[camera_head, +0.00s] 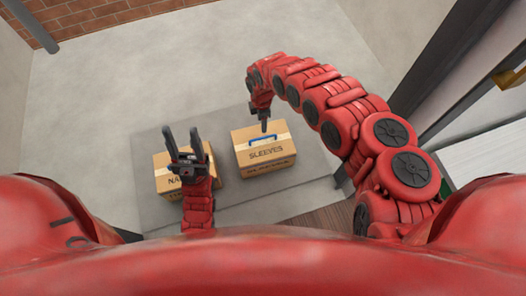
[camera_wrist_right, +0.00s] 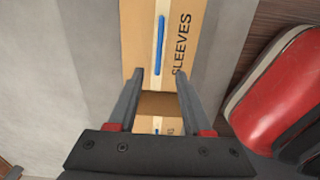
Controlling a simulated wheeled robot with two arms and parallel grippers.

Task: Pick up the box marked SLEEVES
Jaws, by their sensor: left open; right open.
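The SLEEVES box (camera_head: 262,158) is a brown cardboard box with a pale tape strip and a blue handle (camera_head: 263,140) on top. It stands on a grey mat or platform (camera_head: 240,194). In the right wrist view the box (camera_wrist_right: 193,30) and its blue handle (camera_wrist_right: 160,45) lie beyond the fingertips. My right gripper (camera_head: 264,122) is above the far part of the box, close to the handle; its open fingers (camera_wrist_right: 158,75) hold nothing. My left gripper (camera_head: 182,140) is open and empty, over a second box, whose label it partly hides.
The second cardboard box (camera_head: 167,182), with a label starting "NA", stands just left of the SLEEVES box with a narrow gap between. A brick wall (camera_head: 85,20) is at the far left. Dark posts and a white surface (camera_head: 490,158) are at the right. The floor beyond the boxes is clear.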

